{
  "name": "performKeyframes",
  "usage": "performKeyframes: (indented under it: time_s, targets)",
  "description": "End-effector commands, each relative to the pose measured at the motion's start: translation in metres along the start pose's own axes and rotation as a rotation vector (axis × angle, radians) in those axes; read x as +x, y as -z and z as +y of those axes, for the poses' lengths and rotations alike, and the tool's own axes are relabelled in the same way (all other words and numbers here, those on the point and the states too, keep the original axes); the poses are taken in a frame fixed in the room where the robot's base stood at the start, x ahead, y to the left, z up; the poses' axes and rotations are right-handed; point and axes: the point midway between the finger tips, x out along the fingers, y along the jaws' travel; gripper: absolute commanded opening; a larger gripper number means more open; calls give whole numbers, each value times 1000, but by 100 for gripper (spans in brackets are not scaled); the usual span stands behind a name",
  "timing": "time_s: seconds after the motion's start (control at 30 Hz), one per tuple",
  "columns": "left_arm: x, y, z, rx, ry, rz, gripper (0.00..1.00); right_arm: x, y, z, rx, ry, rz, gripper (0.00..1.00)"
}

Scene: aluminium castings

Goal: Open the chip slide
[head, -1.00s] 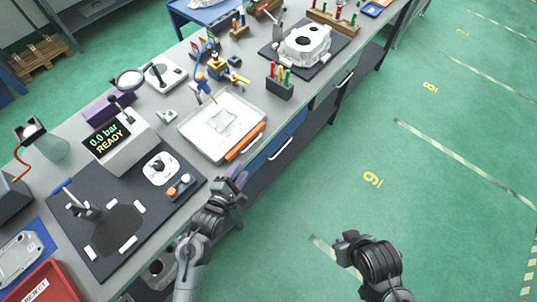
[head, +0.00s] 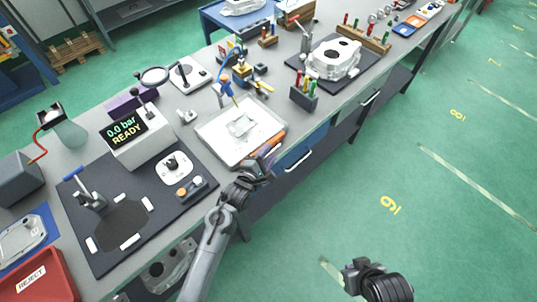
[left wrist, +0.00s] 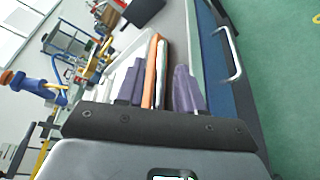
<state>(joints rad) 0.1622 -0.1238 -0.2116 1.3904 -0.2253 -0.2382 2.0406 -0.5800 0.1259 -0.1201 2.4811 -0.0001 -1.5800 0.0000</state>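A shallow white tray (head: 213,127) lies at the bench's front edge with a pale raised shape on its floor. An orange bar (head: 274,141) runs along its front side, partly hidden by my left gripper; I take this for the chip slide's handle. My left gripper (head: 264,162) is at the bar, its purple fingers apart. In the left wrist view the orange bar (left wrist: 151,72) shows between the fingers, with a gap to the right finger; contact cannot be told. My right gripper (head: 352,268) hangs over the floor, its fingers unclear.
Below the tray is a blue drawer front with a pale handle (head: 299,160). A pressure display box (head: 140,142) and a black mat (head: 85,218) with a clamp stand left. A dark tool holder (head: 304,97) is right of the tray. The green floor in front is clear.

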Motion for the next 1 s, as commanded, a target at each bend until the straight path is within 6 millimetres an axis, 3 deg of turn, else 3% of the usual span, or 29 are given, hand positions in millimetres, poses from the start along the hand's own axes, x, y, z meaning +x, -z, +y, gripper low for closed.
performKeyframes:
  time_s: [0.43,0.7,1.0]
  targets:
    - [9,0,0,0,0,0,37,2,-1,-2,6,5,-1,0]
    - [9,0,0,0,0,0,0,2,0,-2,9,7,-1,0]
    - [8,0,0,0,1,1,0,2,0,-2,8,7,-1,0]
